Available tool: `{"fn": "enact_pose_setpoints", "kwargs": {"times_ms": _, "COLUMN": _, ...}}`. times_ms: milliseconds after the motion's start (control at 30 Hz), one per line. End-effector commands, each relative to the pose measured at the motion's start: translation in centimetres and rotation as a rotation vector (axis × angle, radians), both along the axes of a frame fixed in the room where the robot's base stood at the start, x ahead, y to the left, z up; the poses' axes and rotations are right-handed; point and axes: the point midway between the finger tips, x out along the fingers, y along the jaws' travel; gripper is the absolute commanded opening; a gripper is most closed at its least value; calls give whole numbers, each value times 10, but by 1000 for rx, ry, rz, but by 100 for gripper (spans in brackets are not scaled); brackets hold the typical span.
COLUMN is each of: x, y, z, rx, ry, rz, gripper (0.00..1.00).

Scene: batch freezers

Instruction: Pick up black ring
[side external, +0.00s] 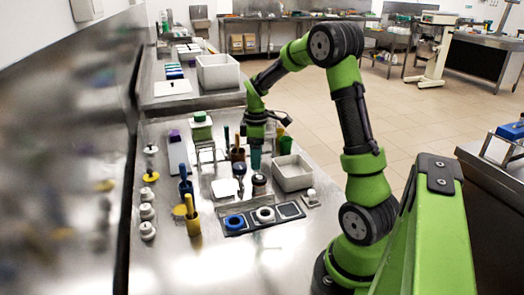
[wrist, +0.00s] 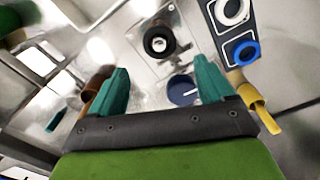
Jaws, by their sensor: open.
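The black ring (wrist: 160,42) shows in the wrist view as a dark round shape with a white centre, at upper middle, beyond my fingertips. In the side view a dark-topped round piece (side external: 259,181) below my gripper appears to be the same thing. My gripper (wrist: 160,80) is open, its two teal fingers apart with nothing held between them. In the side view my gripper (side external: 255,158) points down above the table, just behind the dark piece. The exact height gap cannot be told.
A dark board (side external: 290,211) holds a blue ring (side external: 234,221) and a white ring (side external: 265,214) in front. A white bin (side external: 292,174) stands close on the right. A dark blue round piece (wrist: 182,88) lies near my right finger. A yellow holder (side external: 193,224) stands left.

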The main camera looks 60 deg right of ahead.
Motion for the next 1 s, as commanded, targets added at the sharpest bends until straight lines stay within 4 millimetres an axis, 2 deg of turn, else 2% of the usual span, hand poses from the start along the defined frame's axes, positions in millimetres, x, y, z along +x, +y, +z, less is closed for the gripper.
{"fn": "enact_pose_setpoints", "kwargs": {"times_ms": 100, "x": 0, "y": 0, "z": -15, "rx": 1, "ry": 1, "rz": 0, "gripper": 81}}
{"fn": "enact_pose_setpoints", "kwargs": {"times_ms": 267, "x": 0, "y": 0, "z": -24, "rx": 1, "ry": 0, "rz": -1, "gripper": 81}}
{"fn": "enact_pose_setpoints", "kwargs": {"times_ms": 600, "x": -2, "y": 0, "z": -69, "rx": 1, "ry": 1, "rz": -1, "gripper": 81}}
{"fn": "enact_pose_setpoints", "kwargs": {"times_ms": 867, "x": -1, "y": 0, "z": -72, "rx": -1, "ry": -1, "rz": -2, "gripper": 81}}
{"fn": "enact_pose_setpoints", "kwargs": {"times_ms": 1000, "x": -1, "y": 0, "z": -72, "rx": -1, "ry": -1, "rz": -1, "gripper": 62}}
